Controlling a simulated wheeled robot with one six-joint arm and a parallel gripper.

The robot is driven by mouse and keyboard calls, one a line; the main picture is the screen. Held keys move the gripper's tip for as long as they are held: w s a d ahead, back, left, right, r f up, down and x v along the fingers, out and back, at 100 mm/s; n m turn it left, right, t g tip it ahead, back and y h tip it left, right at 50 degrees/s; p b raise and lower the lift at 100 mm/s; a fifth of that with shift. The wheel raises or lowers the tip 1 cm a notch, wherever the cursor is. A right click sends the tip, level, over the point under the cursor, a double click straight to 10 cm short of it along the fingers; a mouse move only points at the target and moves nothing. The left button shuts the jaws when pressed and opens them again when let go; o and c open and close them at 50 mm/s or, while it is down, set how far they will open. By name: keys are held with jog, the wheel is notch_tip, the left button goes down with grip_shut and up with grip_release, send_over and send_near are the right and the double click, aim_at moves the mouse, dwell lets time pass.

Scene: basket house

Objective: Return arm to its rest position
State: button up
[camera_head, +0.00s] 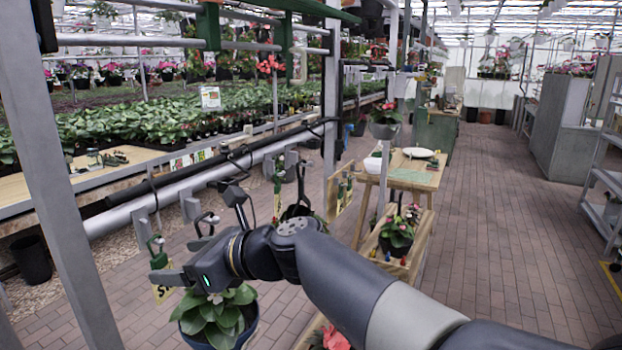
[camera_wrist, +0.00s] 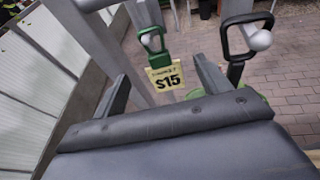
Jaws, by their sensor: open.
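My arm (camera_head: 345,275) reaches from the lower right of the head view toward the left, out in front of a metal rail. My gripper (camera_head: 182,260) is at its end, close to the rail. In the wrist view my gripper (camera_wrist: 163,88) has its two fingers spread apart with nothing held between them. Beyond the fingers hang a green-handled item (camera_wrist: 153,42) with a yellow $15 tag (camera_wrist: 165,77) and a black-handled item (camera_wrist: 247,42). The gap between fingers and hanging items is hard to judge.
The silver rail (camera_head: 160,193) with hooks crosses at left. A potted plant (camera_head: 218,318) is below my gripper. A wooden table (camera_head: 414,173) and plant stand (camera_head: 416,238) stand mid-scene. A metal post (camera_head: 50,170) rises at left. The brick aisle (camera_head: 510,240) at right is clear.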

aim_at(161, 257)
jog(key=x, duration=0.3)
jog(key=shift+a, duration=0.2)
jog(key=shift+d+r+p, duration=0.15)
jog(key=shift+r+p, duration=0.2)
jog(key=shift+r, duration=0.1)
